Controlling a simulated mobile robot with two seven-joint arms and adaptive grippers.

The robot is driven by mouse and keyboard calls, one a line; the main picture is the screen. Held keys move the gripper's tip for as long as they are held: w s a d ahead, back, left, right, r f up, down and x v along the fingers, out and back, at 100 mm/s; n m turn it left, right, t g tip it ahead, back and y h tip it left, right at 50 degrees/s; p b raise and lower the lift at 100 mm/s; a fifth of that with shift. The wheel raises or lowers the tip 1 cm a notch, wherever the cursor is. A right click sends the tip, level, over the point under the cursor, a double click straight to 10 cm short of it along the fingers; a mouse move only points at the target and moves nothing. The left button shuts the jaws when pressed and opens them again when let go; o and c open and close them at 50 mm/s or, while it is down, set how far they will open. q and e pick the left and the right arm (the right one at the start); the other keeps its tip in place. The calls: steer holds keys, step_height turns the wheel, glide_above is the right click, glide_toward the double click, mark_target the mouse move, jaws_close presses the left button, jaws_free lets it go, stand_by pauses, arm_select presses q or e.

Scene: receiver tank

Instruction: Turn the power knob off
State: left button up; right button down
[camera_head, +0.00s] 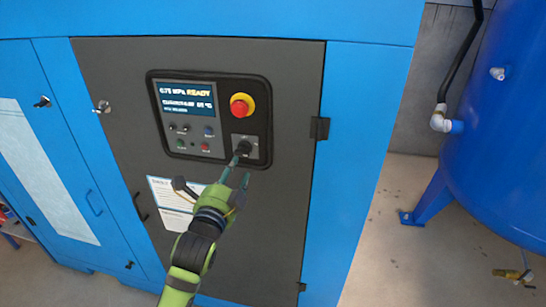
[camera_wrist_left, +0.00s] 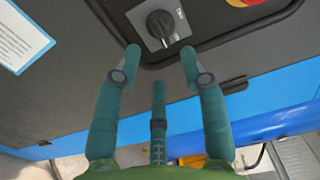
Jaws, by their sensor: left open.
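The power knob (camera_head: 243,148) is a black rotary knob on a grey plate, low at the right of the control panel (camera_head: 262,122). In the left wrist view the knob (camera_wrist_left: 161,27) shows clearly ahead of the fingers, with its ridge tilted a little from upright. My left gripper (camera_head: 236,170) is open just below the knob, with fingertips close to it. In the left wrist view its green fingers (camera_wrist_left: 160,65) are spread wide, with nothing between them. Contact with the knob cannot be told in the head view. My right gripper is not in view.
A red emergency button (camera_head: 240,106) on a yellow ring sits above the knob. A lit display (camera_head: 187,104) reads READY. Small buttons lie below it. White paper labels (camera_head: 172,205) are on the grey door. A blue tank (camera_head: 500,130) stands at the right.

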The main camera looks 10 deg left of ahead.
mark_target(240, 155)
arm_select(q)
steer(key=w, duration=0.2)
steer(key=w+p, duration=0.1)
steer(key=w, duration=0.2)
steer(key=shift+w+a+p, duration=0.25)
steer(key=shift+w+p, duration=0.05)
steer(key=shift+p, duration=0.05)
steer(key=shift+w+d, duration=0.1)
steer(key=shift+w, duration=0.65)
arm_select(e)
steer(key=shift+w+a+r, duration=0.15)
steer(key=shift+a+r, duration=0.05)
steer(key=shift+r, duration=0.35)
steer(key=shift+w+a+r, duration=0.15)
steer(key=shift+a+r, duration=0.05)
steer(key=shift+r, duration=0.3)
arm_select(q)
steer(key=shift+f, duration=0.1)
jaws_close()
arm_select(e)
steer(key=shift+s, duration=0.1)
